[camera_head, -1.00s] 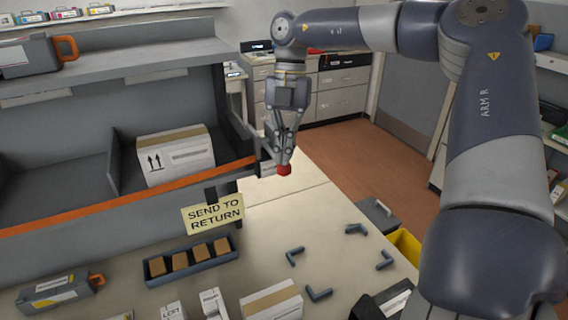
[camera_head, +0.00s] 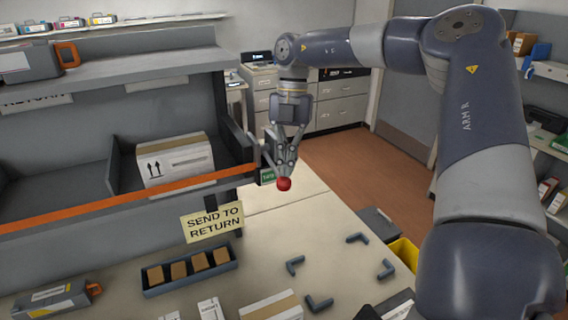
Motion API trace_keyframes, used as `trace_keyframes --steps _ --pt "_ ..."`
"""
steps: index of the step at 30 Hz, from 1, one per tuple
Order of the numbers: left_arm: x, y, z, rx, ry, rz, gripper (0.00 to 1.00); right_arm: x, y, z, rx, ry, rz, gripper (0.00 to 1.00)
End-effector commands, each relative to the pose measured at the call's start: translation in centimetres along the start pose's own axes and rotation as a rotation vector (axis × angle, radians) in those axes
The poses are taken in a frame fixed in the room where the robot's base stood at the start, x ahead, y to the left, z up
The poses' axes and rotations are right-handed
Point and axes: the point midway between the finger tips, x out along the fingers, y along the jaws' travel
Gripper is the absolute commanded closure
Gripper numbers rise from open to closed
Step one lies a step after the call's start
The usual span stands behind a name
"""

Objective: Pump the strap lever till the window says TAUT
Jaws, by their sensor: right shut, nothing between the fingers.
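The orange strap (camera_head: 120,204) runs across the front of the shelf bay to a dark ratchet at the bay's right post. The lever's red knob (camera_head: 284,185) shows at the right of the ratchet. My right gripper (camera_head: 284,173) points down with its fingertips at the top of the knob. It is shut with nothing between its fingers; whether it touches the knob I cannot tell. A small green window (camera_head: 267,176) shows just left of the fingertips; its pale lettering is too small to read surely. The gripper hides part of the lever. My left gripper is out of view.
A white carton (camera_head: 175,163) stands in the bay behind the strap. A "SEND TO RETURN" sign (camera_head: 213,222) hangs below. A tray (camera_head: 190,284) of brown blocks, corner brackets (camera_head: 319,303) and cartons lie on the table. The table right of the sign is mostly clear.

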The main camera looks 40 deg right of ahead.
Motion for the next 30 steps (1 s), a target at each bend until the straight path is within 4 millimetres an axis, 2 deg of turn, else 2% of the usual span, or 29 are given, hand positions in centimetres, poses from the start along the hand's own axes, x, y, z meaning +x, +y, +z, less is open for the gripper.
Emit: trace_keyframes --steps 1,10,14,17,24,30 --pt "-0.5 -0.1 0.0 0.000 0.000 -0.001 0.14 -0.3 -0.1 0.3 0.002 0.001 -0.002 1.00" --pt "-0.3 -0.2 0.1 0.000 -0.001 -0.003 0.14 -0.2 0.0 0.5 0.000 0.001 0.000 1.00" --pt "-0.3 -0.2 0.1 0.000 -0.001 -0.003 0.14 -0.9 0.0 0.5 0.000 0.000 0.000 1.00" --pt "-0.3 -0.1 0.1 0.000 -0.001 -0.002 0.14 -2.5 0.0 0.5 0.000 -0.004 0.000 1.00" --pt "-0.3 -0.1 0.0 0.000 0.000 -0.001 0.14 -7.6 0.1 0.6 0.002 -0.003 0.001 1.00" --pt "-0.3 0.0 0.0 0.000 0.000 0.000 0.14 -10.6 0.0 0.6 0.002 -0.001 0.000 1.00"
